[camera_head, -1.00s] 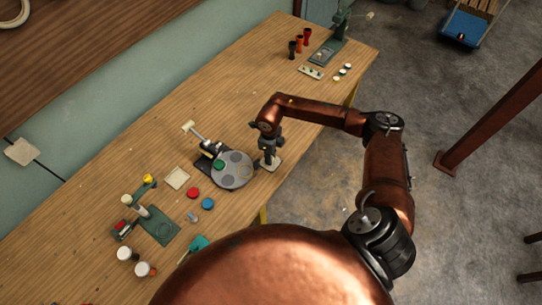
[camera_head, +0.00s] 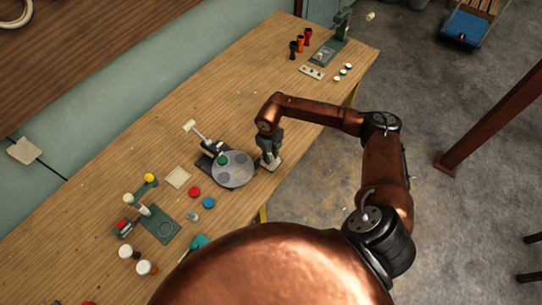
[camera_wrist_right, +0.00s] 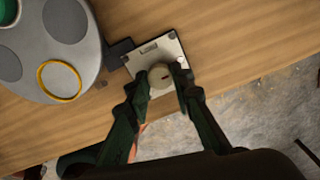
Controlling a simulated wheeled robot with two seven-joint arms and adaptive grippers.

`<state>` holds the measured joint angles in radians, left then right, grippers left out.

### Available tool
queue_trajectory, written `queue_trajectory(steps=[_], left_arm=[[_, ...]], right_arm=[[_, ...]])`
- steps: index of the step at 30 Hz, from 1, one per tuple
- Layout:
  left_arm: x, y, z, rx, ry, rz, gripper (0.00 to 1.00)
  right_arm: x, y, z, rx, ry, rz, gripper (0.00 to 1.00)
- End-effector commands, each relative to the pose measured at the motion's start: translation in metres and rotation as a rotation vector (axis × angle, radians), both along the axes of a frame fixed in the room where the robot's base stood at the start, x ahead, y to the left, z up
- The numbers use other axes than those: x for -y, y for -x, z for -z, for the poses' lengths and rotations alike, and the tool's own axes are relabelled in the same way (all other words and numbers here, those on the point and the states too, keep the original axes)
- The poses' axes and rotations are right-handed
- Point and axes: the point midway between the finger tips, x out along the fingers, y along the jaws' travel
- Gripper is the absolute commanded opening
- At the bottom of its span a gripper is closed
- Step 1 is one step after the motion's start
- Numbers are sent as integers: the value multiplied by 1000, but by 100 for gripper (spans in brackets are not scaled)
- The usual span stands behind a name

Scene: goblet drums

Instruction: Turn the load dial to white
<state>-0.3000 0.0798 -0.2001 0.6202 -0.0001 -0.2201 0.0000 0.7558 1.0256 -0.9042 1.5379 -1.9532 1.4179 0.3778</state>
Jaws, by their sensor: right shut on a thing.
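The dial (camera_wrist_right: 160,76) is a small cream round knob with a short dark red mark on it. It sits on a pale square plate (camera_wrist_right: 147,50) at the front edge of the bench, joined by a dark bracket to a grey turntable. My right gripper (camera_wrist_right: 158,84) is shut on the dial, one finger on each side. In the head view, my right gripper (camera_head: 269,158) hides most of the dial. Markings around the dial are too small to read. My left gripper is not in view.
The grey turntable (camera_head: 233,170) stands beside my right gripper, with a green disc (camera_head: 222,160) and, in the wrist view, a yellow ring (camera_wrist_right: 59,80). Red (camera_head: 194,192) and blue (camera_head: 209,202) discs lie nearby. A green stand (camera_head: 160,228) is farther left.

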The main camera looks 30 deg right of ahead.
Motion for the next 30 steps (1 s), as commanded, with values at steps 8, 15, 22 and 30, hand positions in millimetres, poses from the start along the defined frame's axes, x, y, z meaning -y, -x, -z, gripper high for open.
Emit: queue_trajectory(steps=[8,15,22,30], left_arm=[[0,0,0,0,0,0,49],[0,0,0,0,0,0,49],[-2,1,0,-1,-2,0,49],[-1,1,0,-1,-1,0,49]], right_arm=[[0,-3,-2,7,-1,1,25],[0,-1,-1,3,-1,0,39],[0,-1,-1,2,0,-1,39],[-1,-2,-35,6,1,-2,39]])
